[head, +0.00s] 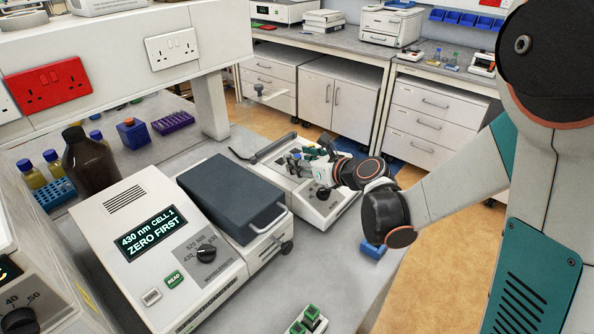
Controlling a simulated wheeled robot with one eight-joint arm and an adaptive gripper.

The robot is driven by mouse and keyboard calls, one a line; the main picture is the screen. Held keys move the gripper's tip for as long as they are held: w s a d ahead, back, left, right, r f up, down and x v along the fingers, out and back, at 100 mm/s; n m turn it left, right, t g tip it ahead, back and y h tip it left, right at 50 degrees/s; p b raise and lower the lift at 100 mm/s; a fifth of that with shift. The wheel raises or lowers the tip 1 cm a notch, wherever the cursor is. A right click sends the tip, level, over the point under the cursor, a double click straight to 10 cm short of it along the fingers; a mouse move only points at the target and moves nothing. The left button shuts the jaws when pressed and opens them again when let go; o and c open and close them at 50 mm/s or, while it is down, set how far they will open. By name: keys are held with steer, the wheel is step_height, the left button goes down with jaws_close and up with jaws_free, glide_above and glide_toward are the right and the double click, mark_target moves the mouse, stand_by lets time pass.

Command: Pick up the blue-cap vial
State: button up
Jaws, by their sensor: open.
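Blue-capped vials with yellowish contents stand at the left of the bench: one blue-cap vial (32,178) at the far left, another (54,165) beside it, and a third (97,137) behind the brown bottle. I cannot tell which one the task names. A small blue cylinder (373,249) shows just below my arm's joint; I cannot tell what it is. My gripper (303,163) is open, over the pale instrument at the bench's far end, well right of the vials. Its fingertips are small, and whatever lies between them is unclear.
A large photometer (138,238) with a dark lid (232,197) fills the middle of the bench. A brown bottle (88,165), a blue rack (55,194) and a purple rack (172,122) stand left. A low pale instrument (325,206) lies under my gripper. A shelf overhangs the left.

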steer(key=shift+x, duration=1.15)
jaws_close()
steer(key=shift+r, duration=0.1)
